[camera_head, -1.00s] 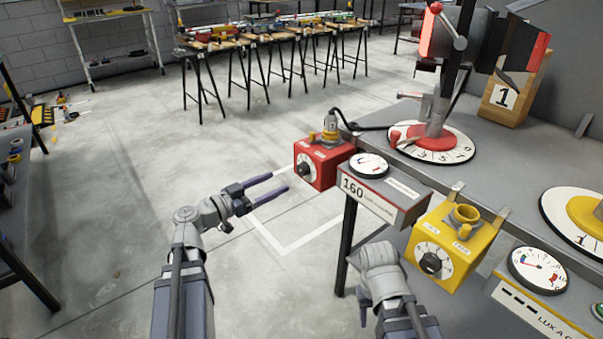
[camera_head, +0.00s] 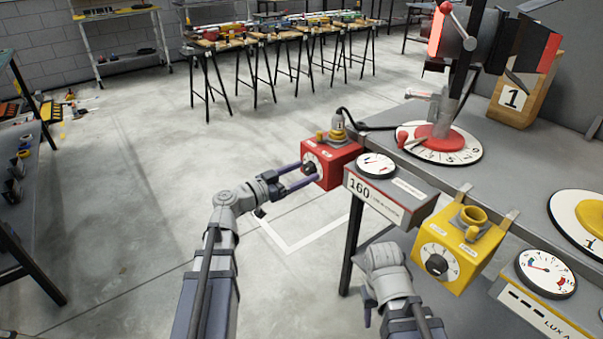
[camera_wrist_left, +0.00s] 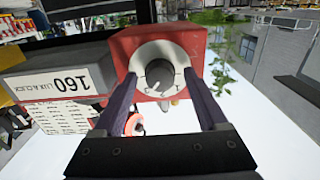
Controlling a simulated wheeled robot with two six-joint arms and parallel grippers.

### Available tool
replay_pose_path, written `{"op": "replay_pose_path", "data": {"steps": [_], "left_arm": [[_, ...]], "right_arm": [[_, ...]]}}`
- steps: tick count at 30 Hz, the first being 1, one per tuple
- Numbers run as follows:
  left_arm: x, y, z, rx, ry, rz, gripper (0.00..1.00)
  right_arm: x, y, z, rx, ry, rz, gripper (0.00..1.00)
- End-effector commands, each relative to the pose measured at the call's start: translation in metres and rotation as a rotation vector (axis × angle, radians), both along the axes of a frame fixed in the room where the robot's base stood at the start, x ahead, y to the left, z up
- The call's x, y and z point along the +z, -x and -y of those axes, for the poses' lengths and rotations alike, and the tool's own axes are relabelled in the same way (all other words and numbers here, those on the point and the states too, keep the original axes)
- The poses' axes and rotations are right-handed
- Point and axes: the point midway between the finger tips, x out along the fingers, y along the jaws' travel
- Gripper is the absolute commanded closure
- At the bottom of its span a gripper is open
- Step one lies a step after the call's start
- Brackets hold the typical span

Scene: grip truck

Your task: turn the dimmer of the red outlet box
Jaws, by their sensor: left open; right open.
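A meter box marked 160 (camera_head: 385,198) stands close right of the red box. A yellow outlet box (camera_head: 460,248) with its own knob hangs further right. A lamp stand on a red and white dial (camera_head: 440,145) is behind.

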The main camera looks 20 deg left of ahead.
Motion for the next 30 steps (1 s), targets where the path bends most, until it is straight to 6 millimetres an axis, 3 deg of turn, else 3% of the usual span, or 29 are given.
{"op": "replay_pose_path", "data": {"steps": [2, 21, 30], "left_arm": [[0.0000, 0.0002, -0.0001, 0.000, 0.000, 0.000, 0.26], [0.0000, 0.0003, -0.0003, 0.000, 0.000, 0.000, 0.98], [0.0000, 0.0003, -0.0003, 0.000, 0.010, -0.008, 1.00]], "right_arm": [[0.0000, 0.0000, 0.0000, 0.000, 0.000, 0.000, 0.50], [0.0000, 0.0000, 0.0000, 0.000, 0.000, 0.000, 0.50], [0.0000, 0.0000, 0.0000, 0.000, 0.000, 0.000, 0.50]]}}
